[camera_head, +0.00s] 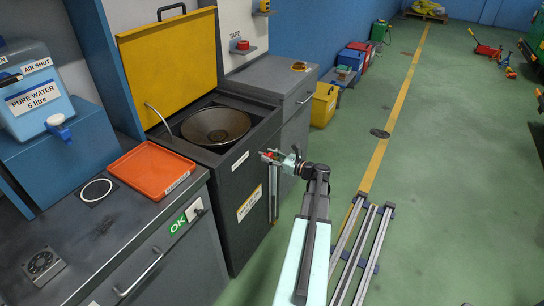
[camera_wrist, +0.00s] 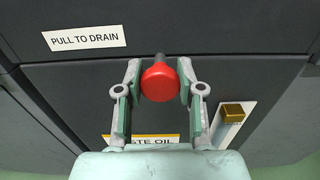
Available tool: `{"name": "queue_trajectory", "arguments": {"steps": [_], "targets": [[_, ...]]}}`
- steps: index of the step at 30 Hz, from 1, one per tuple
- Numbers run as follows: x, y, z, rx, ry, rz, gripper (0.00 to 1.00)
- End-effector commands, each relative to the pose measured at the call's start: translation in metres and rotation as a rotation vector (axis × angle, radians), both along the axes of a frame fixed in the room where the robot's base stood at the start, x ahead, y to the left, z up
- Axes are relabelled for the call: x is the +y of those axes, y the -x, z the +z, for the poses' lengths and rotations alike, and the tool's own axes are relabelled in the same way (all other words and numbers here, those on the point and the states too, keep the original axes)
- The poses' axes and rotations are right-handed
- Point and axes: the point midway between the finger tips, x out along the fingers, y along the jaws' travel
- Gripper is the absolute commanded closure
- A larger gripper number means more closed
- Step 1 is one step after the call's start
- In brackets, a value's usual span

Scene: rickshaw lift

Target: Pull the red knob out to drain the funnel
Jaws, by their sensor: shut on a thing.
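The red knob (camera_wrist: 160,82) sits on the dark front of the cabinet, on a short stem, below and to the right of a "PULL TO DRAIN" label (camera_wrist: 85,38). My gripper (camera_wrist: 159,84) has its two fingers on either side of the knob and is shut on it. In the head view my gripper (camera_head: 272,158) is at the upper front of the cabinet, and only a bit of red shows between its fingers. The wide funnel (camera_head: 215,126) is set in the cabinet top under a raised yellow lid (camera_head: 170,66). Its inside looks dark, and I cannot tell its level.
A "WASTE OIL" label (camera_wrist: 165,138) and a brass-coloured block (camera_wrist: 233,112) are on the cabinet front below the knob. An orange tray (camera_head: 152,168) lies on the left counter. A slatted rack (camera_head: 367,240) is on the floor at right. Green floor to the right is largely clear.

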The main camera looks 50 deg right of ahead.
Motion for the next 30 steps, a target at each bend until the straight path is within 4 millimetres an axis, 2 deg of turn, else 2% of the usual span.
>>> {"name": "queue_trajectory", "arguments": {"steps": [1, 3, 13, 17, 20, 30], "targets": [[0.000, 0.003, -0.001, 0.003, 0.000, -0.001, 0.59], [0.000, 0.003, -0.001, 0.003, 0.000, -0.002, 0.38], [0.000, 0.003, -0.001, 0.002, 0.000, -0.002, 0.38], [-0.001, 0.011, -0.001, 0.002, 0.000, -0.004, 0.38], [-0.003, 0.025, 0.000, 0.002, 0.000, -0.004, 0.38], [-0.012, 0.088, 0.000, 0.002, 0.000, -0.004, 0.38]]}}
